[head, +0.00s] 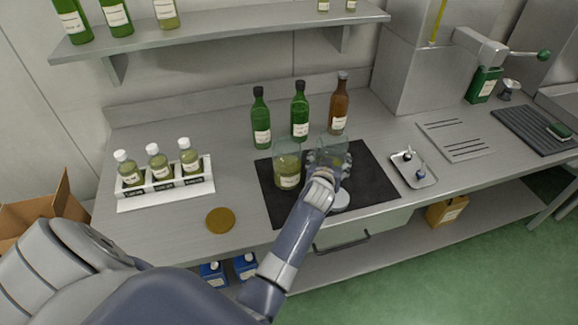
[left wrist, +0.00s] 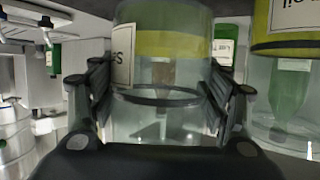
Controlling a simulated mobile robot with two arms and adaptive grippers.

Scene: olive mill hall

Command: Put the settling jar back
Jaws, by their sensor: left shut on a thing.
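Two clear glass jars stand out at the dark mat (head: 268,205). One jar (head: 330,147) is in my left gripper (head: 328,163), whose fingers close around its sides. My right gripper is not visible.
Two green bottles (head: 261,120) and a brown bottle (head: 339,105) stand behind the mat. A white rack (head: 165,188) of small bottles is at the left, a round tan disc (head: 220,220) in front. A small metal tray (head: 414,170) lies right of the mat.

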